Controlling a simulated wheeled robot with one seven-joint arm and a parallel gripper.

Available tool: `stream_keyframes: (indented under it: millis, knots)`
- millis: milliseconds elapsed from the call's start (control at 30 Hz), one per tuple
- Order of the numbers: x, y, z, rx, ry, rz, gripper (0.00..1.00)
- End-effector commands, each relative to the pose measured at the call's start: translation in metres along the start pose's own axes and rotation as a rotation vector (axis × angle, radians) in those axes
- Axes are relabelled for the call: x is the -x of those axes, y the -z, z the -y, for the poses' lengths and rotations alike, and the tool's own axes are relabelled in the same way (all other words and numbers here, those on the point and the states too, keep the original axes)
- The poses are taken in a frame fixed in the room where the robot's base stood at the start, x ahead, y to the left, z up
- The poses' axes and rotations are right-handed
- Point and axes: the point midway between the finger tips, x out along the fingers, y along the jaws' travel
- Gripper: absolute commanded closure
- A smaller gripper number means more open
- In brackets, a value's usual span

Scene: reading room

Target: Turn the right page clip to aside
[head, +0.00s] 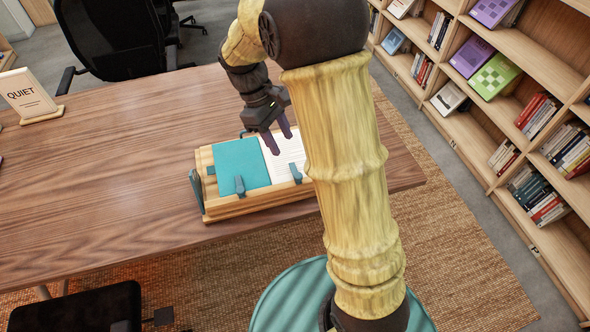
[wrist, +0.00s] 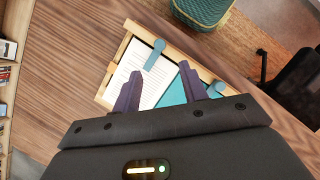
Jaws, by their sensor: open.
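A wooden book stand (head: 228,213) on the table holds an open book with a teal left page (head: 240,163) and a white, printed right page (head: 288,158). The blue-grey right page clip (head: 296,174) sits at the stand's near edge and lies over the white page; it also shows in the wrist view (wrist: 155,54). A similar left clip (head: 239,185) lies over the teal page. My gripper (head: 281,142) is open and empty above the book, its purple fingers pointing down. In the wrist view the fingers (wrist: 160,78) straddle part of the pages, with the right clip beyond them.
A dark grey part (head: 196,190) stands at the stand's left side. A QUIET sign (head: 28,95) stands at the far left of the wooden table (head: 110,165). A teal round seat (head: 285,300) is in front, a black chair (head: 110,40) behind. Bookshelves (head: 500,110) line the right.

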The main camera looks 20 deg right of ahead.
Motion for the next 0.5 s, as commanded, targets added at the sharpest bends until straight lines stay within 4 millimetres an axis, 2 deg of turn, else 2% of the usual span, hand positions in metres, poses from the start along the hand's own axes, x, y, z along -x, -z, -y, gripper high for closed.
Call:
stream_keyframes:
  millis: [33, 500]
  knots:
    - [-0.011, 0.0, 0.0, -0.001, 0.002, 0.003, 0.57]
    - [-0.092, 0.0, 0.0, 0.0, 0.002, 0.003, 0.57]
